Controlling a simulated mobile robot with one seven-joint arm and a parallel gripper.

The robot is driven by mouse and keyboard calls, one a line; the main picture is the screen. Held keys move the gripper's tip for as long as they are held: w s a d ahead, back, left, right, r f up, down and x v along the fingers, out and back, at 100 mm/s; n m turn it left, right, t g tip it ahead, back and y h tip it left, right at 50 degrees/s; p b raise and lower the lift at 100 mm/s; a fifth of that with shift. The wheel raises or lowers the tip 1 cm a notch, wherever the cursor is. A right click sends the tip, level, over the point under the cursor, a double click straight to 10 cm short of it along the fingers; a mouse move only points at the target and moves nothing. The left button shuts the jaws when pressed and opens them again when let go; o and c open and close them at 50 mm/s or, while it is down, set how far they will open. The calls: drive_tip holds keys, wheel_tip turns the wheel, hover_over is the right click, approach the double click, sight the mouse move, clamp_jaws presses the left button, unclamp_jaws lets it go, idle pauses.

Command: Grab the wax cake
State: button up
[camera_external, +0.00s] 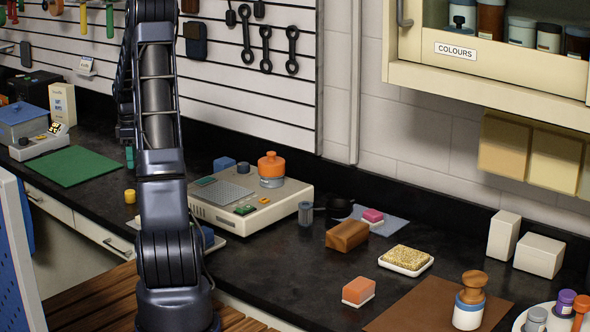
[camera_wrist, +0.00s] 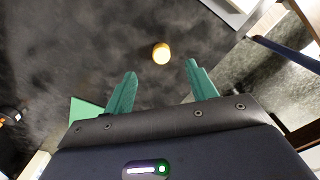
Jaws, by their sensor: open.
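The wax cake, which I take to be the small round yellow piece (camera_external: 130,196), stands on the dark worktop just left of my arm in the external view. In the wrist view the yellow piece (camera_wrist: 161,53) lies just beyond my fingertips, roughly centred between them and apart from both. My gripper (camera_wrist: 160,69) is open and empty, with two teal fingers spread. In the external view my arm hides most of the gripper; a bit of teal finger (camera_external: 129,157) shows beside it, higher in the picture than the yellow piece.
A green mat (camera_external: 72,158) lies left of the yellow piece. A cream device (camera_external: 250,212) with an orange-lidded jar (camera_external: 271,168) stands to the right. Further right are a brown block (camera_external: 347,235), a sponge on a dish (camera_external: 406,258) and an orange block (camera_external: 358,290). Worktop around the yellow piece looks clear.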

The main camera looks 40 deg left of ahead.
sight(130, 191)
drive_tip(key=shift+n, duration=0.4)
drive_tip(key=f, duration=0.4)
drive_tip(key=a+f, duration=0.1)
drive_tip(key=f, duration=0.3)
drive_tip(key=s+f, duration=0.1)
drive_tip(key=f, duration=0.3)
drive_tip(key=shift+a, duration=0.3)
drive_tip(key=c, duration=1.1)
drive_tip(key=shift+o, duration=0.2)
